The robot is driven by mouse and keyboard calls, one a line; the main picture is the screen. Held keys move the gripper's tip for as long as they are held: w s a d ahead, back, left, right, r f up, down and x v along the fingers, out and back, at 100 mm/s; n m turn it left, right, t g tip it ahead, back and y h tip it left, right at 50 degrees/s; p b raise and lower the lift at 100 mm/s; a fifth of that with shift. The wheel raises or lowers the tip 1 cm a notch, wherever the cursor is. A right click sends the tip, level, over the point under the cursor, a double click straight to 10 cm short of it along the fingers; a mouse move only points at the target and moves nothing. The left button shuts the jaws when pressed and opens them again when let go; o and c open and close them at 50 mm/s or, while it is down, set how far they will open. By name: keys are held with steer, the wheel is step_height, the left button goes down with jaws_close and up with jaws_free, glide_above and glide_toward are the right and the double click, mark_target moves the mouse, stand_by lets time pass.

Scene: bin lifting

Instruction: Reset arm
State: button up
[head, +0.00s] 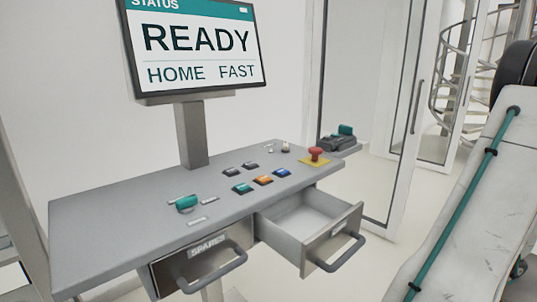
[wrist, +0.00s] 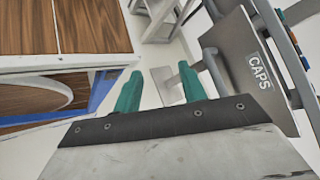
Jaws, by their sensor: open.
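My gripper (wrist: 160,84) shows in the wrist view with two teal fingers spread apart and nothing between them. It is beside the front of a drawer labelled CAPS (wrist: 240,75); I cannot tell whether the right finger touches the grey handle (wrist: 215,72). In the head view my white arm, with a teal cable, fills the right side; the gripper is out of that view. A screen (head: 197,42) reads STATUS, READY, HOME FAST. Below it the grey console (head: 120,212) carries teal, orange, blue and dark buttons (head: 263,180) and a red mushroom button (head: 316,154) on a yellow base.
The right console drawer (head: 305,215) stands pulled out and looks empty. The SPARES drawer (head: 205,262) sits on the left. A teal knob (head: 187,203) is on the console top. Glass doors (head: 395,120) stand behind. In the wrist view a wood-topped unit (wrist: 65,28) is at left.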

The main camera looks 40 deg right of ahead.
steer(key=w+a+r+n+g+h, duration=0.55)
steer(key=w+a+r+g, duration=0.5)
steer(key=a, duration=0.25)
steer(key=a+r+n+t+h, duration=0.2)
steer(key=a+r+n, duration=0.2)
steer(key=a, duration=0.4)
steer(key=a+r+n+t+h, duration=0.1)
steer(key=a+r+n+h, duration=0.1)
steer(key=a+r+n, duration=0.3)
steer(key=a+n, duration=0.1)
steer(key=a, duration=0.2)
steer(key=shift+w+a+t, duration=0.25)
steer(key=shift+w+t, duration=0.1)
steer(key=shift+w, duration=0.05)
steer(key=shift+r+n, duration=0.1)
steer(key=shift+n, duration=0.15)
